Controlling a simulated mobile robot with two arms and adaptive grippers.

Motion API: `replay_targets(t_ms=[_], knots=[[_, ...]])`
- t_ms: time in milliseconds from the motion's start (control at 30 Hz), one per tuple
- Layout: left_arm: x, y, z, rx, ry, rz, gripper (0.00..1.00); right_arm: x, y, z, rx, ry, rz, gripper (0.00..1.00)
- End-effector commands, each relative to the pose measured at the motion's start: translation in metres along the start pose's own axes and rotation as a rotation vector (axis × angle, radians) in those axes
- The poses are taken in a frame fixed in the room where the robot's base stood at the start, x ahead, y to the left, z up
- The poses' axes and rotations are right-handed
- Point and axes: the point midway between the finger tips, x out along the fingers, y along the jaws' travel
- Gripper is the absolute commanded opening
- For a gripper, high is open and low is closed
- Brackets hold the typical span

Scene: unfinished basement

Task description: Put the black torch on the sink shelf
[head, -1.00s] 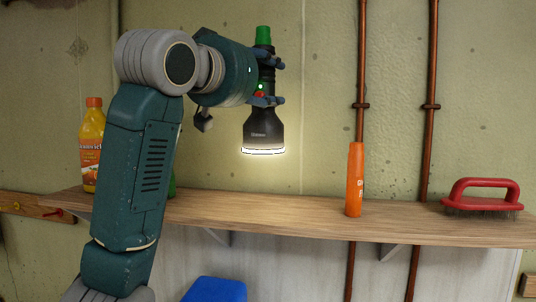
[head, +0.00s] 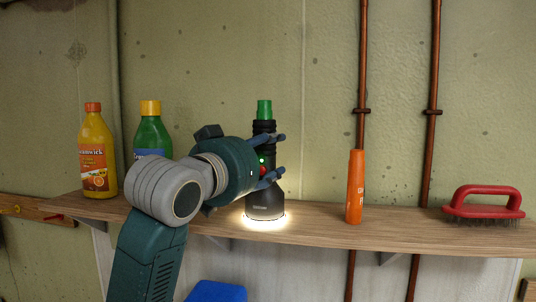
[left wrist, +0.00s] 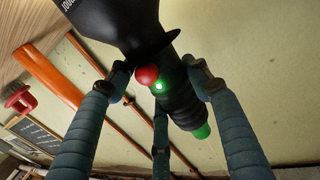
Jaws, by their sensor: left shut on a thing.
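The black torch (head: 264,200) has a green end cap on top, a red button and a small green light on its side. It is upright, lit head down, at the wooden shelf (head: 315,225), with a bright glow on the wood around its rim. I cannot tell whether the rim touches the wood. My left gripper (head: 275,160) is shut on the torch's body, coming from the left. In the left wrist view the torch (left wrist: 180,95) lies between the fingers (left wrist: 165,75). My right gripper is not in view.
On the shelf stand a yellow bottle (head: 96,160) and a green bottle (head: 152,135) at left, an orange tube (head: 355,185) right of the torch and a red-handled brush (head: 485,198) at far right. Copper pipes (head: 434,80) run up the wall. Bare shelf lies between torch and tube.

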Motion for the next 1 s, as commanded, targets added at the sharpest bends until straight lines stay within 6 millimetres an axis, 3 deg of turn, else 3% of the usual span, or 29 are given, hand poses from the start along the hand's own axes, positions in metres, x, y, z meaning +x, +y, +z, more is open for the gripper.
replay_targets(t_ms=[167, 200, 300, 667, 767, 1000], knots=[[0.000, 0.000, 0.002, 0.000, 0.004, 0.000, 0.00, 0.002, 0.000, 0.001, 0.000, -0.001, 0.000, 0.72], [0.000, 0.000, 0.003, 0.000, 0.000, 0.000, 0.54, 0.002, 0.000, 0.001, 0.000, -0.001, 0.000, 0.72], [0.000, 0.000, 0.003, 0.000, -0.001, 0.000, 0.69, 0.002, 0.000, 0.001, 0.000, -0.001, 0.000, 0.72], [-0.002, 0.000, -0.001, 0.000, 0.000, 0.000, 0.69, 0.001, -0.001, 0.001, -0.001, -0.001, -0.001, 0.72], [-0.015, 0.000, 0.001, 0.001, 0.003, 0.000, 0.69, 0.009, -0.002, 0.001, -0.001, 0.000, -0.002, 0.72], [-0.067, 0.000, 0.003, 0.003, 0.005, 0.000, 0.69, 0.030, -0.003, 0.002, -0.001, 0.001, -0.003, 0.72]])
